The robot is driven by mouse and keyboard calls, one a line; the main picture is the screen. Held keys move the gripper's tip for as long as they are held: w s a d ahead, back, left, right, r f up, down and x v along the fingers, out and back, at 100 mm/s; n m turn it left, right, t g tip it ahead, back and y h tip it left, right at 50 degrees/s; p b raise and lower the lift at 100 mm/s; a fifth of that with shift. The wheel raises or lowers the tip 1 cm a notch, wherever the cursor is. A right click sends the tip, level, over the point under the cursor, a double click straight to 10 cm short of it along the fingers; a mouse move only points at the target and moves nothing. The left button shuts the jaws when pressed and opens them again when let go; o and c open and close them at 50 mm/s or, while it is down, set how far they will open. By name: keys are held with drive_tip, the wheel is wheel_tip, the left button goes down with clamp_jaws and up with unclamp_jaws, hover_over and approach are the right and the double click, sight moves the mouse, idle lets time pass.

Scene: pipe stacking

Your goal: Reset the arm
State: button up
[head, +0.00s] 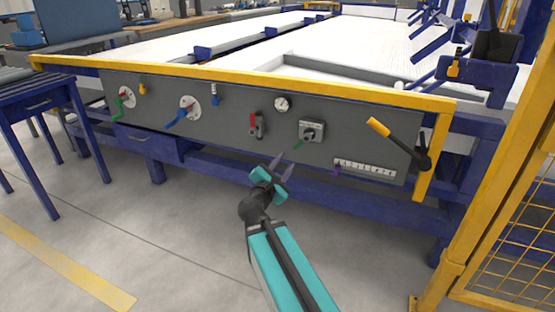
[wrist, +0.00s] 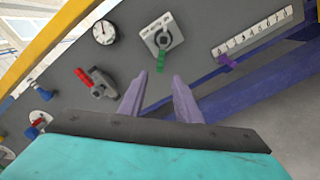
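My gripper (head: 276,171) hangs in front of the grey control panel (head: 226,118), below the dial and the square switch. In the wrist view its two purple fingers (wrist: 160,95) stand apart with nothing between them. The fingers appear clear of the controls. My teal arm reaches up from the bottom of the head view.
The panel carries a red-handled valve (head: 256,125), a gauge (head: 282,104), a green-handled rotary switch (head: 311,132), a numbered scale with a purple pointer (head: 364,168) and a yellow-tipped lever (head: 400,142). A yellow mesh guard (head: 513,225) stands right. Open floor lies left.

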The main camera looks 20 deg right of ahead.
drive_tip(key=r+p, duration=0.1)
drive_tip(key=p, duration=0.2)
drive_tip(key=r+p, duration=0.1)
drive_tip(key=p, duration=0.2)
drive_tip(key=shift+s+a+r+n+y+p, duration=0.1)
drive_tip(key=shift+s+n+y+p, duration=0.1)
drive_tip(key=shift+n+y+p, duration=0.15)
drive_tip(key=shift+s+g+p, duration=0.1)
drive_tip(key=shift+g+p, duration=0.2)
drive_tip(key=shift+p, duration=0.35)
